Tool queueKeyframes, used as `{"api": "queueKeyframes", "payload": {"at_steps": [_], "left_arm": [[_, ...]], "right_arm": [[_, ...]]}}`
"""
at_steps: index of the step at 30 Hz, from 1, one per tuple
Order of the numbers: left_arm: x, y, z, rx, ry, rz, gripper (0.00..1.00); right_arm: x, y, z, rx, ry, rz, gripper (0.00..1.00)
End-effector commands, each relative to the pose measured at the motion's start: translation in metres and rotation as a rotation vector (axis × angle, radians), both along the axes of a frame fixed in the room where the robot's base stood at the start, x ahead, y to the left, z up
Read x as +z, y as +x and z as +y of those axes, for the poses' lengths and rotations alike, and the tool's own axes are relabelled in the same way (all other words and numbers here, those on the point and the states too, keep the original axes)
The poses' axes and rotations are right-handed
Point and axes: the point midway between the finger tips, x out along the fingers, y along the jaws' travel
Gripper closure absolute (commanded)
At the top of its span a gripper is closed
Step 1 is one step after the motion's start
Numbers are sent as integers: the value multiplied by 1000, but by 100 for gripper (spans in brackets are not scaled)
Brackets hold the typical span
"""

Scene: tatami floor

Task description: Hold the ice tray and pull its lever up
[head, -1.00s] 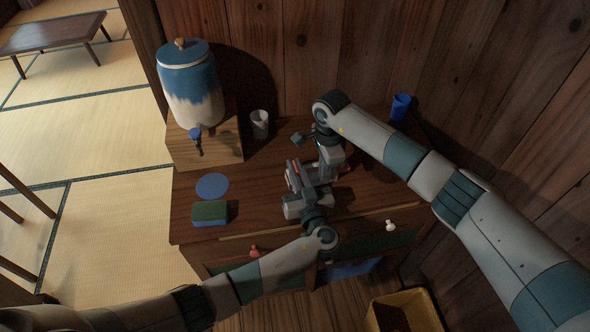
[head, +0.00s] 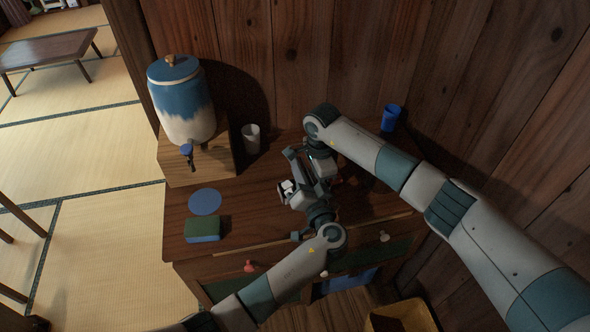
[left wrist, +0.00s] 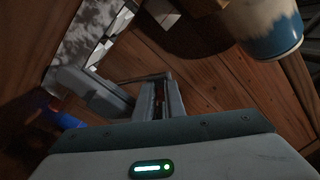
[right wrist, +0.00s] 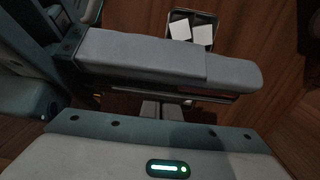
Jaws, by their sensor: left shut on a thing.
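The ice tray (head: 287,189) shows as a small metal end with white cubes, poking out left of my grippers over the cabinet top. In the right wrist view its cubes (right wrist: 192,29) show beyond a grey gripper part. My left gripper (head: 303,197) is shut on the ice tray; a thin bar (left wrist: 142,78) shows at its fingertips, but the exact contact is unclear. My right gripper (head: 302,168) is just behind the left one, close to the tray. I cannot make out the lever.
The cabinet top (head: 265,215) carries a blue-and-white dispenser (head: 183,100) on a wooden box, a pale cup (head: 251,139), a blue cup (head: 391,117), a blue disc (head: 205,202) and a green-and-blue sponge (head: 202,229). A wooden wall stands behind.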

Motion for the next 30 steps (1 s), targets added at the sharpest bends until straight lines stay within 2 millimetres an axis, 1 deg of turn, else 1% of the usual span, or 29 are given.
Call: {"api": "queueKeyframes", "payload": {"at_steps": [1,7,19,20,21,22,30], "left_arm": [[-2,0,0,1,26,16,100],[0,0,-1,2,85,41,100],[-1,0,-1,4,93,45,100],[-1,0,-1,4,93,45,83],[-1,0,-1,4,93,45,73],[0,0,-1,3,92,44,72],[2,0,-3,1,89,40,72]], "right_arm": [[1,0,1,1,2,-1,100],[1,1,0,1,1,-2,100],[1,1,0,0,1,-2,100],[1,1,0,0,1,-2,100],[1,1,0,0,1,-2,100],[1,1,0,0,1,-2,100],[1,0,1,1,1,-1,100]]}}
